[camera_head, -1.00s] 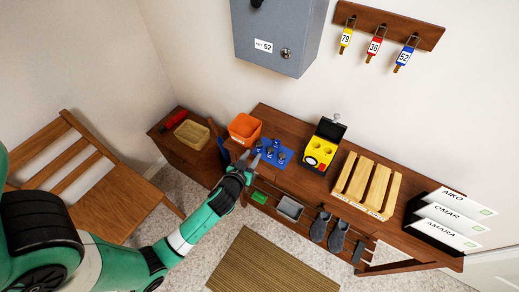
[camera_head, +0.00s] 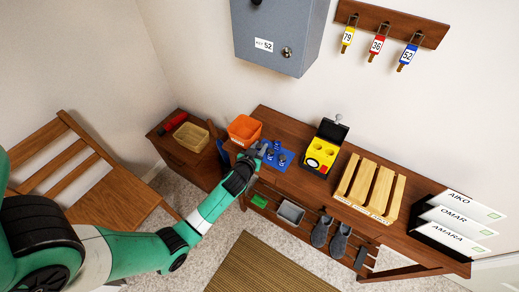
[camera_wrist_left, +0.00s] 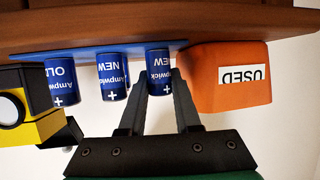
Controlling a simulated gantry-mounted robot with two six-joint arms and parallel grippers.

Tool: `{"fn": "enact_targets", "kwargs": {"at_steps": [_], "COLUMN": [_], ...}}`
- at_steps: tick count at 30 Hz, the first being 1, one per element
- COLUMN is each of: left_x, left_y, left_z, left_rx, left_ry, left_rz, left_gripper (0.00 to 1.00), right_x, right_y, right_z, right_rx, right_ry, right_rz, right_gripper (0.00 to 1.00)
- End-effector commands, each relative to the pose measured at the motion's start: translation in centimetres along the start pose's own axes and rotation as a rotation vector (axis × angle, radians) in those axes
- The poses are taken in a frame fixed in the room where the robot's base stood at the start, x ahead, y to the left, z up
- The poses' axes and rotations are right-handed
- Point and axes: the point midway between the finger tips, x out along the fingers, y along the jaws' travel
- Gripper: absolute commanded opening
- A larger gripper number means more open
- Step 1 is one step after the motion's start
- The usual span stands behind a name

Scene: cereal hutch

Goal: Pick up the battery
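Several blue batteries stand upright on a blue mat (camera_head: 286,166) on the wooden bench. In the left wrist view, which is upside down, one battery marked NEW (camera_wrist_left: 158,66) stands nearest the orange bin. Another NEW battery (camera_wrist_left: 109,75) and an OLD battery (camera_wrist_left: 62,82) stand to its left. My left gripper (camera_head: 260,149) is at the mat's left end. In the wrist view its fingers (camera_wrist_left: 157,82) are apart, one on each side of the battery nearest the bin. Whether they touch it is not clear. My right gripper is out of view.
An orange bin (camera_head: 243,130) marked USED (camera_wrist_left: 238,88) stands close beside the fingers. A yellow device (camera_head: 319,156) with an open lid and a wooden slatted rack (camera_head: 370,187) stand to the right. A grey cabinet (camera_head: 280,35) hangs above.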

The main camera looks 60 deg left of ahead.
Motion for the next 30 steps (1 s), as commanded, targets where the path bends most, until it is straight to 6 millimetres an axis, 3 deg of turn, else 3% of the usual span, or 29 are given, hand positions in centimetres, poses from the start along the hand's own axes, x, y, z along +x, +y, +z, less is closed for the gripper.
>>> {"fn": "enact_targets", "kwargs": {"at_steps": [1, 4, 16, 23, 25, 30], "left_x": [0.0, 0.0, -0.1, -1.0, -1.5, -5.0], "left_y": [0.0, 0.0, 0.0, 0.0, 0.0, -0.8], "left_z": [0.0, 0.0, -0.2, -2.4, -3.6, -5.3], "left_rx": [0.0, 0.0, 0.0, -0.001, -0.001, -0.001], "left_ry": [0.0, 0.0, 0.001, 0.002, 0.003, 0.001], "left_rz": [0.0, 0.0, 0.0, 0.0, 0.001, 0.0], "left_gripper": [0.18, 0.0, 0.0, 0.0, 0.0, 0.0], "right_x": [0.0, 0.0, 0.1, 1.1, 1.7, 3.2], "right_y": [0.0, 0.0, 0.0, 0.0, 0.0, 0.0], "right_z": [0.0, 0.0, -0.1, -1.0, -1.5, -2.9], "right_rx": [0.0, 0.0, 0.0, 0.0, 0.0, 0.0], "right_ry": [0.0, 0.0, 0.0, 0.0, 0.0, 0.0], "right_rz": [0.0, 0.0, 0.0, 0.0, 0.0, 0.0], "right_gripper": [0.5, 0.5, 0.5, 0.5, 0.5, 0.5]}}
